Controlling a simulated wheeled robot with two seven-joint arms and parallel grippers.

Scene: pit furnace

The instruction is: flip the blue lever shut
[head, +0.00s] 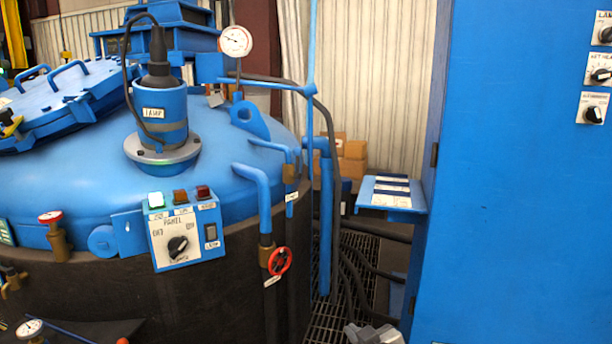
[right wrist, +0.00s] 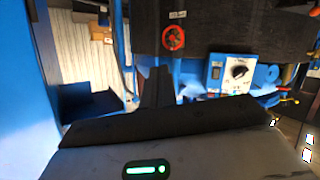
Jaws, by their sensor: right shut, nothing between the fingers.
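A long blue upright bar (head: 325,225) stands just right of the round furnace (head: 70,190). It is the most lever-like blue thing in view, but I cannot tell for sure that it is the lever. A blue bar also shows in the right wrist view (right wrist: 118,40). My right gripper (head: 368,332) shows only in part at the bottom edge of the head view, below and right of the bar, apart from it. In the right wrist view its dark fingers (right wrist: 157,88) are together and empty. My left gripper is not in view.
A red valve wheel (head: 280,261) and a control panel (head: 183,238) are on the furnace's front. A tall blue cabinet (head: 520,190) closes off the right, with a small blue shelf (head: 392,201) at its side. Black hoses (head: 362,285) run over the floor grating between furnace and cabinet.

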